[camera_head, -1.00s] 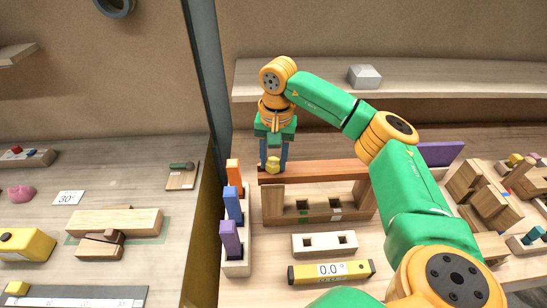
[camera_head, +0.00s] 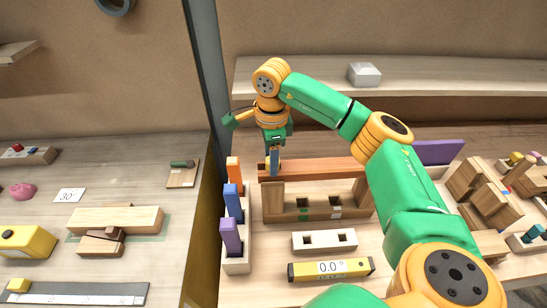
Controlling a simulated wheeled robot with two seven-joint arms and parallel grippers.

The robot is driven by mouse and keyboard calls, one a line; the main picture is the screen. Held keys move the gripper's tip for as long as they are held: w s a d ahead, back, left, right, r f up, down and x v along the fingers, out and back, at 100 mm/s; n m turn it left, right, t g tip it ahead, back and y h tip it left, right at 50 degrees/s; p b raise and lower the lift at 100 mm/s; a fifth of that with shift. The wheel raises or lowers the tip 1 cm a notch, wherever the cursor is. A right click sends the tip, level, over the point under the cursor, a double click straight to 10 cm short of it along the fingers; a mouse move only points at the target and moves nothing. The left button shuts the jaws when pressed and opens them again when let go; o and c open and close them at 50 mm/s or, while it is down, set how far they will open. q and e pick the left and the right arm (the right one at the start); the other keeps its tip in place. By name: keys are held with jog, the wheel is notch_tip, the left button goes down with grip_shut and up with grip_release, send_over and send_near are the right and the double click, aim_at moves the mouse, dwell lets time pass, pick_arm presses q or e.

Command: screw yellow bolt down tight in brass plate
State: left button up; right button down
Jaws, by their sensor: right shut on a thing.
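The yellow bolt (camera_head: 279,165) stands at the left end of a long reddish-brown beam (camera_head: 320,169), partly hidden behind a blue finger of my right gripper (camera_head: 273,164). My right gripper points down from above and is shut on the bolt, with its jaws now seen nearly edge-on. I cannot make out the brass plate under the bolt, nor how deep the bolt sits. My left gripper is not in view.
A holder with orange, blue and purple pieces (camera_head: 232,235) stands close left of the gripper. A wooden jig (camera_head: 318,208), a two-hole block (camera_head: 324,241) and a yellow level (camera_head: 330,270) lie in front. A grey post (camera_head: 208,75) rises at left.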

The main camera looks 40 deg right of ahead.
jog(key=shift+a+f+m, duration=0.15)
jog(key=shift+f+m, duration=0.05)
jog(key=shift+m, duration=1)
jog(key=shift+c, duration=1.8)
grip_release()
jog(key=shift+o, duration=0.4)
jog(key=shift+w+r, duration=0.1)
jog(key=shift+r, duration=0.05)
notch_tip(320, 180, up, 12)
jog(key=shift+s, duration=0.25)
